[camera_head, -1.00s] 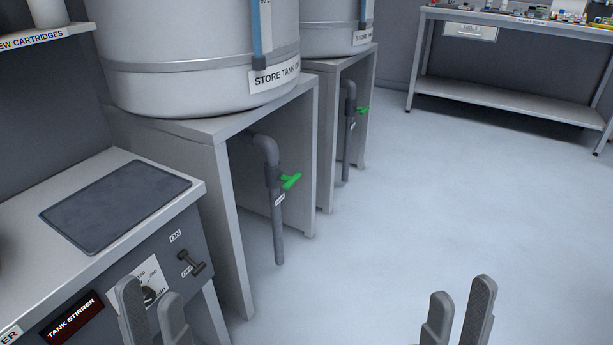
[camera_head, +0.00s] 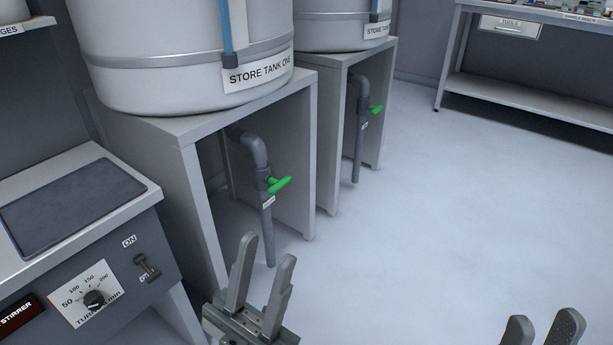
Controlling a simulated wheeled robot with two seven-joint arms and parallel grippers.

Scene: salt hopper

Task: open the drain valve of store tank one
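Store tank one (camera_head: 180,50) is a large pale cylinder on a grey stand, with a "STORE TANK ONE" label on its lower front. Under it, a grey drain pipe (camera_head: 267,215) bends downward and carries the drain valve with a green handle (camera_head: 280,185). The handle sticks out to the right, across the pipe. My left gripper (camera_head: 267,248) is open and empty, in front of and below the valve in the picture, not touching the handle. My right gripper (camera_head: 543,325) shows only its fingertips at the bottom right; they are apart with nothing between them.
A second store tank (camera_head: 345,25) on its stand has a similar green valve handle (camera_head: 376,109). A stirrer control panel (camera_head: 100,270) with knob and switch stands at left. The stand's side panels (camera_head: 205,220) flank the pipe. A bench (camera_head: 540,95) is far right; the floor between is clear.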

